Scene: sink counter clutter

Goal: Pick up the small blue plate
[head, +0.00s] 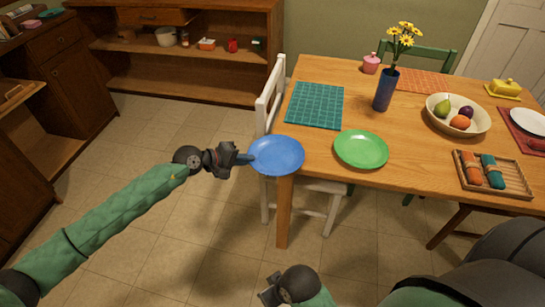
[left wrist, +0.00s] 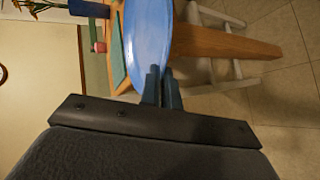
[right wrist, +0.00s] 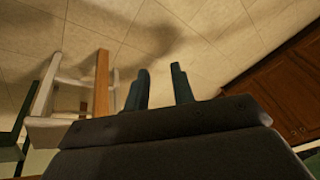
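The small blue plate (head: 277,156) is at the near left corner of the wooden table in the head view, its left part reaching past the table edge. My left gripper (head: 246,159) is at the plate's left rim. In the left wrist view the blue plate (left wrist: 149,38) rises from between the two fingers (left wrist: 162,88), which are close together on its rim. Whether the plate touches the table is hard to tell. My right gripper (head: 268,290) is low over the floor in the head view. In the right wrist view its fingers (right wrist: 160,88) are apart with nothing between them.
A green plate (head: 361,149) lies right of the blue plate on the table (head: 420,165). A teal placemat (head: 315,105), a blue vase (head: 385,90), a fruit bowl (head: 437,117) and a tray (head: 508,185) are also there. A white chair (head: 268,105) stands at the table's left side.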

